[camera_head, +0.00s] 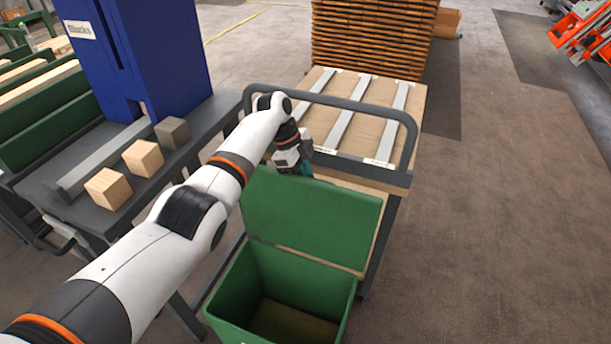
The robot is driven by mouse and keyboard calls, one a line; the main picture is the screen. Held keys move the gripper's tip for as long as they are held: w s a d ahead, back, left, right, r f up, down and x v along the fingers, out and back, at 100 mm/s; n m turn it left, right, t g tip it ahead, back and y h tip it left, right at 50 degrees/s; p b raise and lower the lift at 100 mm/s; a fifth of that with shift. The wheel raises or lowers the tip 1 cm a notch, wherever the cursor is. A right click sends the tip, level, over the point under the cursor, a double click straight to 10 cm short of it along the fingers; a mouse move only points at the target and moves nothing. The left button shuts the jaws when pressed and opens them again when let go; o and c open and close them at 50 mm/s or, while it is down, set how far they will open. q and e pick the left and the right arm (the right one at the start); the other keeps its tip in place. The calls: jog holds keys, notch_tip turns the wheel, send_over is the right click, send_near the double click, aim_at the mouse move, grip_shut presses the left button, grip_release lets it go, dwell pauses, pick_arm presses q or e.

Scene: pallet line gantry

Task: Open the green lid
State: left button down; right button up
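The green lid (318,222) stands raised at the back of the green box (293,268), tilted back from its rear edge. The box is open at the top and I can see its brown floor. My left arm comes in from the lower left and reaches over the lid's upper left corner. My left gripper (305,168) is at the lid's top edge, partly hidden behind it. I cannot tell whether its fingers touch the lid or are open or shut. My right gripper is not in view.
Wooden blocks (143,158) sit on a dark table (75,207) at the left, below a blue dispenser (140,50). A cart (388,178) with a grey rail and metal strips stands behind the lid. Stacked pallets (370,40) are farther back.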

pick_arm(q)
jog(key=c, duration=1.8)
grip_release()
jog(key=shift+w+d+f, duration=0.1)
jog(key=shift+w, duration=0.1)
jog(key=o, duration=0.4)
jog(key=shift+w+f, duration=0.1)
jog(key=shift+f, duration=0.1)
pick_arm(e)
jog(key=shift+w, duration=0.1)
pick_arm(q)
jog(key=shift+r, duration=0.3)
jog(key=v, duration=0.3)
jog(key=shift+w+p, duration=0.2)
jog(key=shift+p, duration=0.15)
jog(key=w+a, duration=0.1)
jog(key=a, duration=1.1)
jog(key=shift+w+b, duration=0.25)
jog(key=shift+b, duration=0.2)
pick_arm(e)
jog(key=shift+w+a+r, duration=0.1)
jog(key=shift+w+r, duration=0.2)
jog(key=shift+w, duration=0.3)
